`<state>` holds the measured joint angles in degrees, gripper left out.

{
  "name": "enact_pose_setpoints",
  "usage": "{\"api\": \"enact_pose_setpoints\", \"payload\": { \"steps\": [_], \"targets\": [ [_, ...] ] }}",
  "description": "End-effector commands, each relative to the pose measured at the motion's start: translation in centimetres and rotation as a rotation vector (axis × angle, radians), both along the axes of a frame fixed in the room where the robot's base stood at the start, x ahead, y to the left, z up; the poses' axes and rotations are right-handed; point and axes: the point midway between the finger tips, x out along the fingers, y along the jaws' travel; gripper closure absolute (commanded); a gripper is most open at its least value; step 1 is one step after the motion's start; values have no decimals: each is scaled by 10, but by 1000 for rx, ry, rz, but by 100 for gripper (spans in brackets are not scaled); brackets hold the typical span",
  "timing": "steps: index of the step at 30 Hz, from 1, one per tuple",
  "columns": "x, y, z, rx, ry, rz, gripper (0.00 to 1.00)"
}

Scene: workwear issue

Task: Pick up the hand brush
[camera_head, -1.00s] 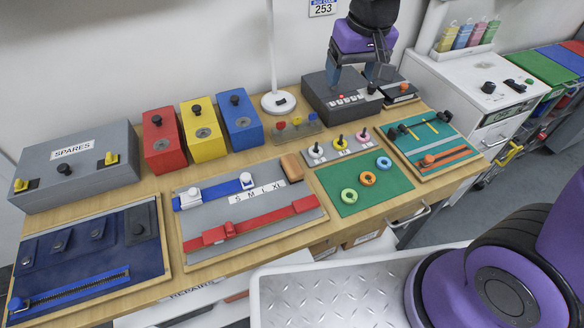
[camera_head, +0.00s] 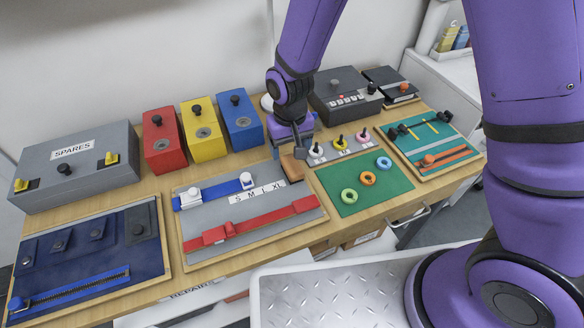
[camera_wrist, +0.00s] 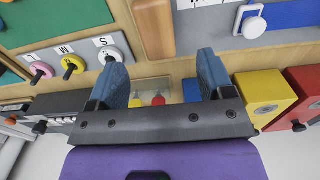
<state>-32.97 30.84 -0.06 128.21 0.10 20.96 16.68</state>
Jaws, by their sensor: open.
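The brown wooden piece, which looks like the hand brush (camera_head: 292,168), lies at the right end of the grey board, beside the size-letter strip. In the wrist view the brush (camera_wrist: 155,28) is just beyond my fingertips, roughly in line with the gap between them; its underside is hidden. My gripper (camera_head: 287,148) is open and empty, just behind and above the brush in the head view. Its two blue fingers (camera_wrist: 162,65) stand wide apart in the wrist view. I cannot tell whether they touch anything.
The grey board (camera_head: 255,222) carries blue and red straps. A green mat (camera_head: 345,205) with rings lies to the right, below three size-marked pegs (camera_head: 340,143). Red, yellow and blue boxes (camera_head: 240,120) stand left of the gripper. A grey box (camera_head: 345,85) stands behind right.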

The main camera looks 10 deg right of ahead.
Motion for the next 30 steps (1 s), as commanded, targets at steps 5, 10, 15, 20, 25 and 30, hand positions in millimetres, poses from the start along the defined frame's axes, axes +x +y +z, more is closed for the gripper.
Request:
{"api": "enact_pose_setpoints", "payload": {
  "steps": [5, 10, 15, 20, 25, 30],
  "targets": [
    [0, 0, -20, -2, 2, 0, 26],
    [0, -1, -28, 0, 1, 0, 26],
    [-3, -4, -49, -2, 4, -1, 26],
    [-3, -4, -68, -2, 2, 0, 26],
    [-2, -4, -76, 0, 0, 0, 26],
    [-2, -4, -76, 0, 0, 0, 26]
  ]
}}
